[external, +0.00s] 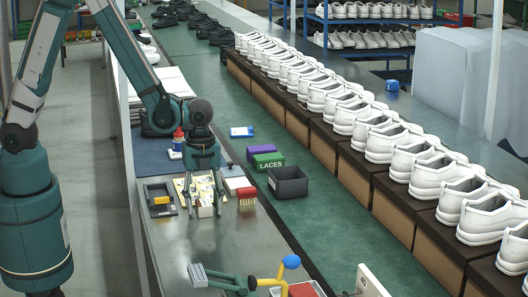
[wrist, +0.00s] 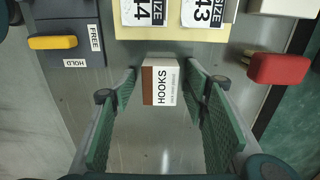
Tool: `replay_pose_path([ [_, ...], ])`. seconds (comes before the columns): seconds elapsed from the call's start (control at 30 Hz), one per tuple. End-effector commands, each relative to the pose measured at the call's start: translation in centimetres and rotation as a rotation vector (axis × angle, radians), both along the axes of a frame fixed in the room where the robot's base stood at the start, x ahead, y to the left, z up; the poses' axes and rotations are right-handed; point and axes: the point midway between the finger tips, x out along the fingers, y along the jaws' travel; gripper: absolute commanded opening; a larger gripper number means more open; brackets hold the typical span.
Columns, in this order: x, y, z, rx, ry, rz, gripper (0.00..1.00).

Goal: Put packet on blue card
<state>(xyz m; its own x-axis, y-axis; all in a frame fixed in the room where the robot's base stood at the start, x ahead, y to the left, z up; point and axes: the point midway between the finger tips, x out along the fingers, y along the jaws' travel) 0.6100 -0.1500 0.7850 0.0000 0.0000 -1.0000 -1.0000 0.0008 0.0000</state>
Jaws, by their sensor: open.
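A small white and brown packet marked HOOKS (wrist: 163,82) lies on the grey metal bench. In the external view the packet (external: 205,211) shows low between my fingers. My gripper (external: 206,203) points down over it and is open. In the wrist view my gripper (wrist: 162,78) has one green finger on each side of the packet, with gaps showing. A blue card with a white patch (external: 241,131) lies on the green surface, farther back and to the right of my gripper.
A dark FREE/HOLD panel with a yellow slider (wrist: 53,43) is left of the packet. A green LACES box (external: 268,161), a purple box (external: 262,149) and a dark bin (external: 288,182) stand near the card. White shoes line the right.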

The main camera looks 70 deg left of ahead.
Motion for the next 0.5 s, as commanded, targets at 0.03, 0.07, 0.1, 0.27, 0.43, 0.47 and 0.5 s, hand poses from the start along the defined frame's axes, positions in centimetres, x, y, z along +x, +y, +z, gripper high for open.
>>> replay_pose_path([
  [0.03, 0.00, 0.00, 0.00, 0.000, 0.000, 0.000, 0.45],
  [0.07, 0.00, 0.00, 0.00, 0.000, 0.000, 0.000, 0.45],
  [0.1, 0.00, 0.00, 0.00, 0.000, 0.000, 0.000, 0.41],
  [0.27, 0.00, 0.00, 0.00, 0.000, 0.000, 0.000, 0.20],
  [0.43, 0.00, 0.00, 0.01, 0.000, 0.000, 0.000, 0.12],
  [0.47, 0.00, 0.00, 0.01, 0.000, 0.000, 0.000, 0.12],
  [0.5, 0.00, 0.00, 0.01, 0.000, 0.000, 0.000, 0.12],
])
